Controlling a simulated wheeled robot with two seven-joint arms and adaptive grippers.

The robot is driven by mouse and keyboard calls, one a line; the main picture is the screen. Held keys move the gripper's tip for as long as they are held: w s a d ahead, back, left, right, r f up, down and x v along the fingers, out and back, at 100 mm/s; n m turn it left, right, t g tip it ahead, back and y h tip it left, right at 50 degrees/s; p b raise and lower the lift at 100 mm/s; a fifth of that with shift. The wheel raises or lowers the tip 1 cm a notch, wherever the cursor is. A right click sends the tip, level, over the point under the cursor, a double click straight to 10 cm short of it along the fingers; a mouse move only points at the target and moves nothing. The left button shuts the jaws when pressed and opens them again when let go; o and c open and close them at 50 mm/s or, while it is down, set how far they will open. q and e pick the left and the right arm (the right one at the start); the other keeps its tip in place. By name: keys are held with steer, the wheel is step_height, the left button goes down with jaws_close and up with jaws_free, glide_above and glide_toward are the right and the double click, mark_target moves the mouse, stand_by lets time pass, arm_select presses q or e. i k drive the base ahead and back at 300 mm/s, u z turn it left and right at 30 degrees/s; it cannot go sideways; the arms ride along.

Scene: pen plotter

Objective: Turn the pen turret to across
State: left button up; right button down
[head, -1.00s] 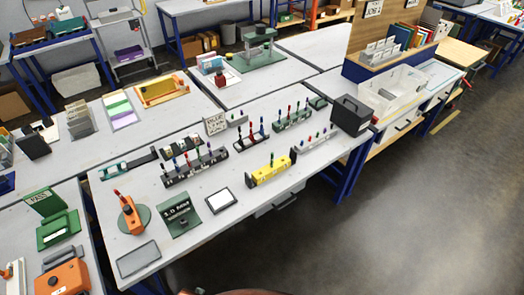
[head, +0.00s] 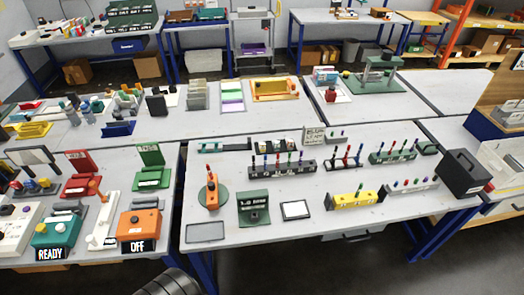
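An orange upright piece with a red tip (head: 210,188), which looks like the pen turret, stands on a round green base (head: 222,202) at the left front of the middle table. Its exact pointing direction is too small to tell. A flat grey plate (head: 206,232) lies in front of the turret. Neither of my grippers is in view.
Pen racks (head: 282,165) stand behind, with a yellow block (head: 353,200) and a black box (head: 464,173) to the right. The left table holds an orange box marked OFF (head: 139,224) and a teal box marked READY (head: 57,232). A narrow gap separates these tables.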

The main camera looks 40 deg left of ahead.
mark_target(212, 202)
steer(key=u, duration=1.55)
